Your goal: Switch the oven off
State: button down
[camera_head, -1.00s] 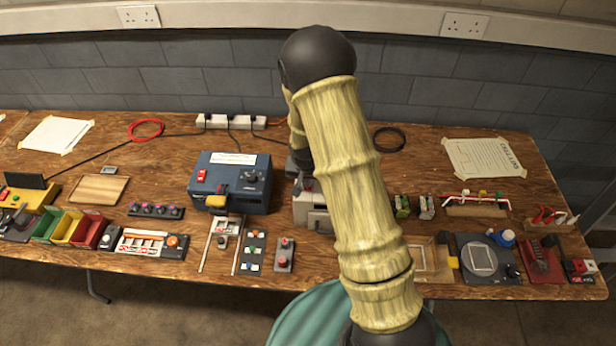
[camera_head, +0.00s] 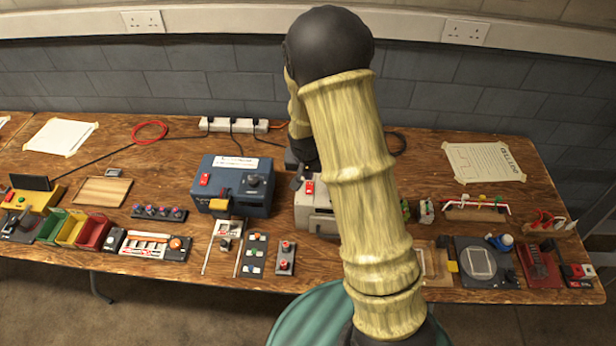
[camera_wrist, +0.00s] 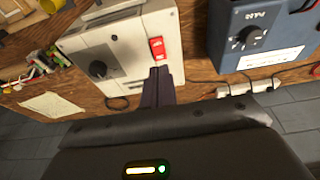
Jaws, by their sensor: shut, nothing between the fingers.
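A cream box (camera_head: 312,220) stands mid-table, partly hidden by my arm. In the wrist view the cream box (camera_wrist: 120,58) shows a black knob (camera_wrist: 98,70) and a red rocker switch (camera_wrist: 157,47). My gripper (camera_wrist: 159,72) is shut and empty, its tips close to the lower end of that red switch; I cannot tell whether they touch. A blue box (camera_head: 233,195) stands left of it with its own red switch (camera_head: 204,179), a dark dial (camera_head: 253,180) and a yellow handle. No readable label tells me which box is the oven.
A white power strip (camera_head: 234,125) with plugs lies behind the boxes. A panel with red buttons (camera_head: 285,258) and a panel of small switches (camera_head: 254,255) lie in front. Coloured bins (camera_head: 75,230) stand at left, several fixtures at right.

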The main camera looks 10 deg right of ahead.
jog(key=s+b+v, duration=0.1)
jog(key=v, duration=0.5)
jog(key=shift+s, duration=0.25)
jog(key=shift+a+r, duration=0.1)
jog(key=s+d+r+n+y, duration=0.1)
jog(key=s+r, duration=0.4)
jog(key=s, duration=1)
jog(key=d+n, duration=0.1)
jog(key=n, duration=0.1)
jog(key=shift+r+n, duration=0.2)
jog(key=shift+n, duration=0.1)
